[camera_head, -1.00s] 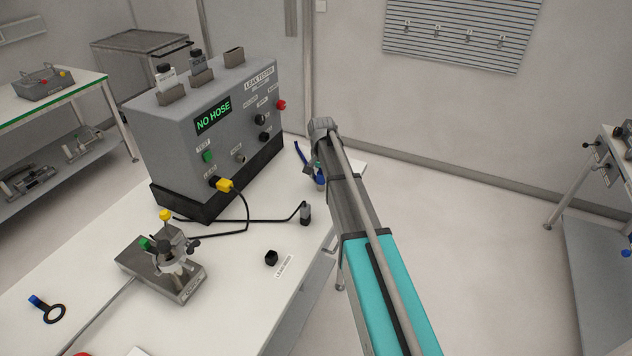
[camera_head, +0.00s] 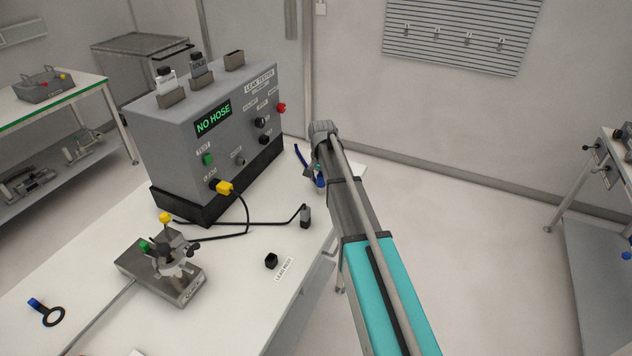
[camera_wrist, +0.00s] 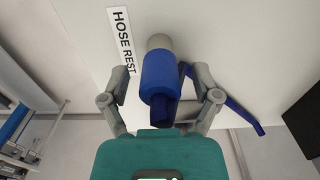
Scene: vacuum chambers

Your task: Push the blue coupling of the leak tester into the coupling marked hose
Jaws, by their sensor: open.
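The blue coupling (camera_wrist: 160,76) stands at the "HOSE REST" label (camera_wrist: 122,40), with a grey end (camera_wrist: 159,42) above it in the wrist view. A blue hose (camera_wrist: 228,100) shows beside it, partly behind a finger. My gripper (camera_wrist: 158,82) is open, one finger on each side of the coupling, with gaps visible. In the head view my arm mostly hides the coupling; a bit of blue (camera_head: 320,178) shows beside my gripper. The grey leak tester (camera_head: 165,150) displays "NO HOSE". Its front bears a small grey fitting (camera_head: 239,161); I cannot read which fitting is marked hose.
A yellow plug (camera_head: 224,188) with a black cable sits in the tester's front. A metal fixture (camera_head: 185,292) with yellow and green knobs, a black cap (camera_head: 271,261) and a blue-tipped ring (camera_head: 53,316) are on the white table (camera_head: 225,300). Floor right of the table is clear.

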